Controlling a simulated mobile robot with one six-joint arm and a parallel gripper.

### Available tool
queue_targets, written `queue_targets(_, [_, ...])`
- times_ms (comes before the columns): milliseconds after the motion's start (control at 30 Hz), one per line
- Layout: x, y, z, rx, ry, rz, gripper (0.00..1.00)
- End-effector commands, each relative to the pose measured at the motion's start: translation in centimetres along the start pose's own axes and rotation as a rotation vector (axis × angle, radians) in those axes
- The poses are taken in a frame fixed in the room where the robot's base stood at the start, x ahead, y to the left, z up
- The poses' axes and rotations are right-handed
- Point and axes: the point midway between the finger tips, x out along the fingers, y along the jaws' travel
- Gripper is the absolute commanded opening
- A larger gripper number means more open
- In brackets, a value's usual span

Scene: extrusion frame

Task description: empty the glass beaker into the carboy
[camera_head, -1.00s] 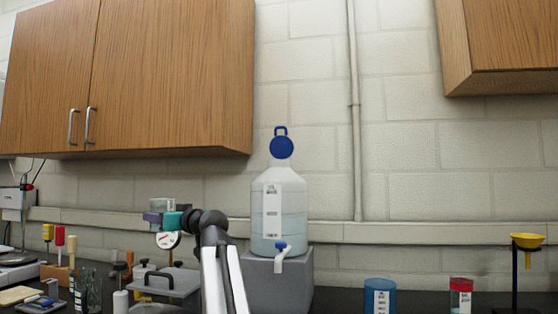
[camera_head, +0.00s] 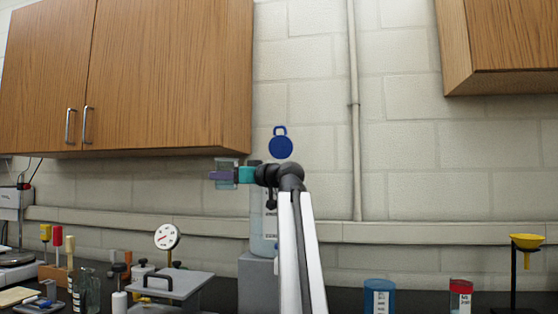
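The carboy (camera_head: 257,222) stands on a grey block, mostly hidden behind my arm. Its round blue cap (camera_head: 280,146) with a loop shows above my arm and stands open. The glass beaker (camera_head: 226,168) is a small clear vessel at the end of my arm, left of the carboy and near the height of its top. My gripper (camera_head: 224,175), with purple and teal parts, is closed around the beaker. The beaker looks roughly upright. Its contents are too small to make out.
The grey block (camera_head: 254,283) bears the carboy. A blue container (camera_head: 379,296), a red-topped jar (camera_head: 460,296) and a yellow funnel on a stand (camera_head: 526,242) are on the right. A gauge (camera_head: 166,237) and a lidded apparatus (camera_head: 172,285) stand at the left. A wooden cupboard (camera_head: 170,75) hangs above.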

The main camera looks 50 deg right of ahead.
Motion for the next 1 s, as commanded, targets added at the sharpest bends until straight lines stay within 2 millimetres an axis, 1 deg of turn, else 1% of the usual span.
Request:
queue_targets(33, [-0.8, 0.8, -1.1, -0.001, 0.003, 0.002, 0.29])
queue_targets(100, [-1.7, 1.4, -2.0, -0.001, 0.003, -0.001, 0.29])
queue_targets(300, [-3.9, 2.9, -4.0, 0.000, 0.002, -0.006, 0.29])
queue_targets(400, [-4.7, 3.2, -4.6, -0.001, 0.001, -0.009, 0.29])
queue_targets(567, [-5.2, 3.4, -5.1, 0.000, 0.002, -0.012, 0.29])
queue_targets(1000, [-5.1, 3.4, -5.3, 0.021, 0.006, -0.015, 0.29])
